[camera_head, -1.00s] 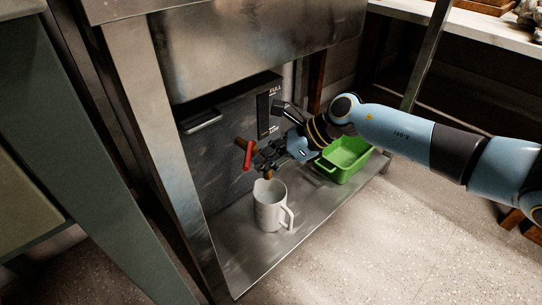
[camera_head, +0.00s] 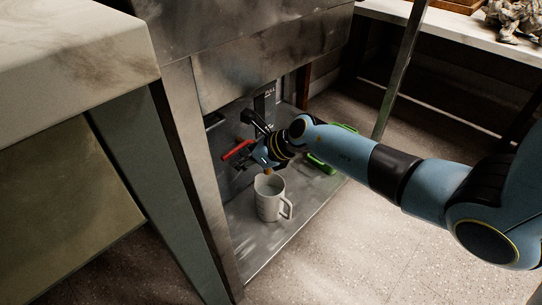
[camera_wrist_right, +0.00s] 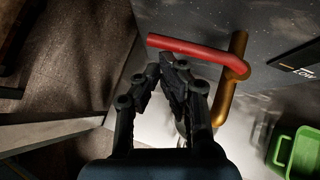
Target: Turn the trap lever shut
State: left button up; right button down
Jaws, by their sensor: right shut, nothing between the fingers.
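The red trap lever (camera_head: 238,149) sits on a brass pipe at the dark tank's front. In the right wrist view the red lever (camera_wrist_right: 190,48) points left from the brass pipe (camera_wrist_right: 224,100), roughly crosswise to it. My right gripper (camera_head: 250,162) is shut and empty, at the lever's lower side. In the right wrist view its fingertips (camera_wrist_right: 174,60) lie just below the red handle; I cannot tell if they touch it. A white jug (camera_head: 268,203) stands upright below the pipe outlet. My left gripper does not show.
A green tray (camera_head: 320,165) is on the metal shelf (camera_head: 262,250) behind my right arm; it also shows in the right wrist view (camera_wrist_right: 301,150). A cabinet leg (camera_head: 205,180) stands left of the tank. A counter (camera_head: 70,70) fills the left.

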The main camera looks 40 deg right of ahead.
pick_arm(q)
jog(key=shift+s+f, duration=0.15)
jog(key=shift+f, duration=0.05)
pick_arm(e)
jog(key=shift+w+a, duration=0.2)
jog(key=shift+w, duration=0.05)
jog(key=shift+d, duration=0.15)
dwell(0.3)
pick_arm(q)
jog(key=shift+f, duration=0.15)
pick_arm(e)
jog(key=shift+d, duration=0.65)
